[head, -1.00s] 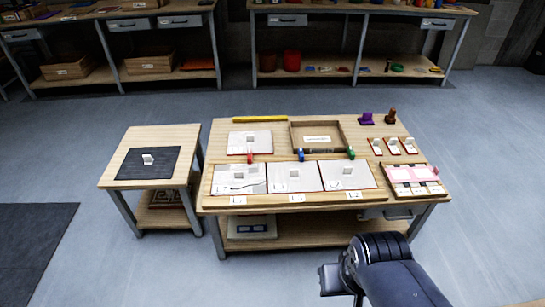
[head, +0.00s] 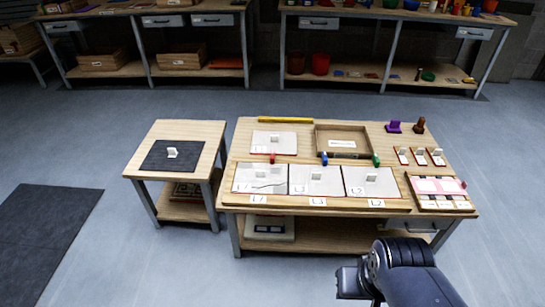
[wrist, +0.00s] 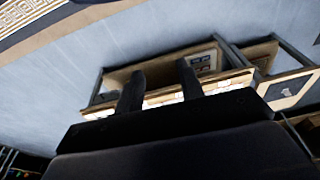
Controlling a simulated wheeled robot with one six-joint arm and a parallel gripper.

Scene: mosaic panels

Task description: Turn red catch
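The red catch (head: 272,158) is a small red piece at the back edge of the left panel in the front row, on the larger wooden table (head: 244,143). A blue catch (head: 324,158) and a green catch (head: 375,160) stand to its right along the same row. My gripper shows in the wrist view (wrist: 160,85) with its two dark fingers apart and nothing between them. In the head view my arm is at the lower right, in front of the table and well away from the red catch.
Front-row panels (head: 315,181) carry small white knobs. A wooden tray (head: 342,128) lies behind them, and a pink-topped box (head: 438,187) is at the right. A smaller table (head: 205,131) with a dark mat (head: 187,160) stands left. Floor in front is clear.

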